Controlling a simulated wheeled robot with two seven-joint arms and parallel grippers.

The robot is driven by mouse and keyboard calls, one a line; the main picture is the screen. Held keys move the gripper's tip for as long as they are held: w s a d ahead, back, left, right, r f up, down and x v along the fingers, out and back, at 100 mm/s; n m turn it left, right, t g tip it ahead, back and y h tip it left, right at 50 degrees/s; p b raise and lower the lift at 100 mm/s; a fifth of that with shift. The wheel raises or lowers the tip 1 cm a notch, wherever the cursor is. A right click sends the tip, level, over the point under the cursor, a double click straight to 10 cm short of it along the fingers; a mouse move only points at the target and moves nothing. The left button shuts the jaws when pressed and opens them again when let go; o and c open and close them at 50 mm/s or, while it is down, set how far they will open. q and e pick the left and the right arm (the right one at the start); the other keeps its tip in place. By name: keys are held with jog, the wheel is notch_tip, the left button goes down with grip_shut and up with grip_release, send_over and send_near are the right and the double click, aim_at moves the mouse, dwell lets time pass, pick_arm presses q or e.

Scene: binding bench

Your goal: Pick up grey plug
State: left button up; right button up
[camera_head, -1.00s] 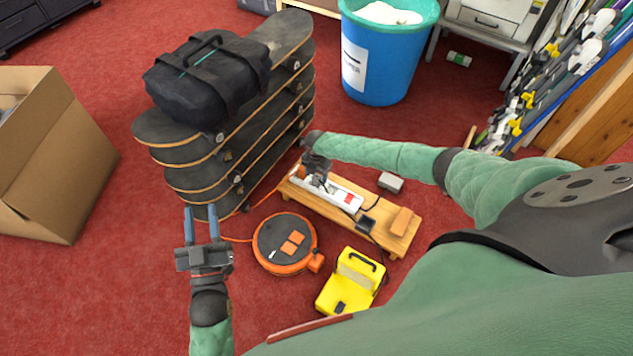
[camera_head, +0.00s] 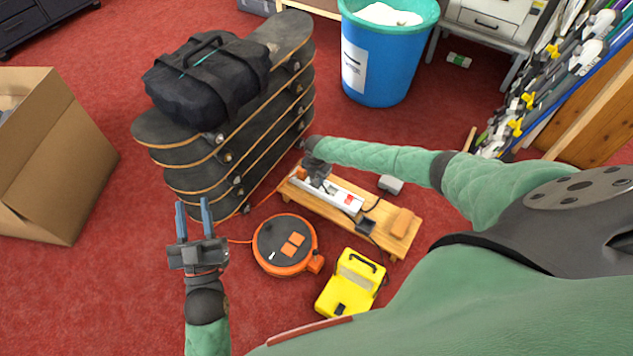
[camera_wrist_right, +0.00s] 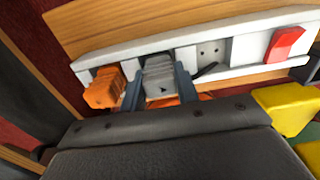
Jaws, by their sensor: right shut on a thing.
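The grey plug (camera_wrist_right: 159,72) sits at the white power strip (camera_wrist_right: 212,55), between an orange plug (camera_wrist_right: 103,88) and an empty socket. My right gripper (camera_wrist_right: 158,86) is shut on the grey plug, one finger on each side. I cannot tell whether the plug is fully seated. In the head view my right gripper (camera_head: 317,172) is over the left end of the strip (camera_head: 338,195) and hides the grey plug. My left gripper (camera_head: 194,217) is open and empty, left of the cable reel.
The strip lies on a wooden board (camera_head: 399,243) with small blocks and cables. An orange cable reel (camera_head: 285,267), a yellow case (camera_head: 352,284) and stacked skateboards (camera_head: 255,128) are close by. A cardboard box (camera_head: 70,165) stands left. Red floor is free at front left.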

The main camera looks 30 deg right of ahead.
jog(key=shift+r, duration=0.1)
